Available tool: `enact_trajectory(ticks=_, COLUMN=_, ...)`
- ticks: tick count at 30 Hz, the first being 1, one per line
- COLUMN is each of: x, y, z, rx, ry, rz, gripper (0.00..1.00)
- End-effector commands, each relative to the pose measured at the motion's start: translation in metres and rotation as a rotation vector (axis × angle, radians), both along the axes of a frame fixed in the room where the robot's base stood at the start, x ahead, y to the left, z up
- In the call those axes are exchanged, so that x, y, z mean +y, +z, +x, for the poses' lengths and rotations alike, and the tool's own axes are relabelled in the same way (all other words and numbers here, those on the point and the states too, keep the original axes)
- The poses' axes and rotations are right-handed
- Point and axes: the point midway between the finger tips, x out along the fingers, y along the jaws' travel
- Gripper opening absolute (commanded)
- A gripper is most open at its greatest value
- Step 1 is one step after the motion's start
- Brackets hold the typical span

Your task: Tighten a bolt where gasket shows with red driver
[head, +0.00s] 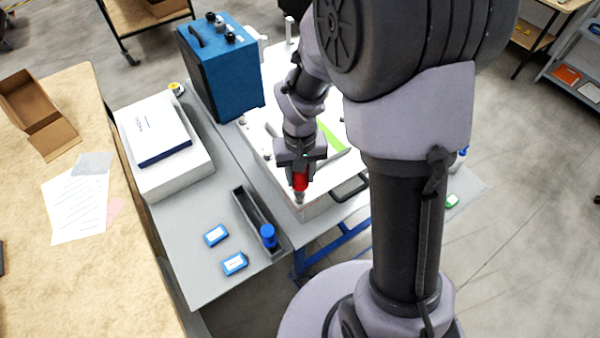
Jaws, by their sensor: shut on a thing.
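My gripper (300,162) is shut on the red driver (300,181) and holds it pointing down. The driver's lower end is over the near corner of the white analyser (316,209), where a small metallic part shows just beneath it. I cannot tell whether the driver touches a bolt there. Part of a bright green strip (330,138) shows on the analyser's top, to the right of my gripper; I cannot tell whether this is the gasket. Other bolts are too small to make out clearly, and my arm hides much of the analyser.
A dark tray (243,205) with a blue-topped item (268,236) lies on the grey bench (184,262) beside two small blue boxes (216,235). A tall blue case (222,72) stands behind. A white box (176,176) bears a booklet. A wooden table (120,270) is at left.

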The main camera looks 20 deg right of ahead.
Motion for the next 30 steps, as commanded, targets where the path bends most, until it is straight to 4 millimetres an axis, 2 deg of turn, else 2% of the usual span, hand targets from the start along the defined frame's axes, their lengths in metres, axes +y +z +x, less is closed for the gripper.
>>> enact_trajectory(ticks=30, x=-0.0001, y=-0.0066, z=0.0000, rx=0.000, ry=-0.001, rz=0.000, gripper=0.00)
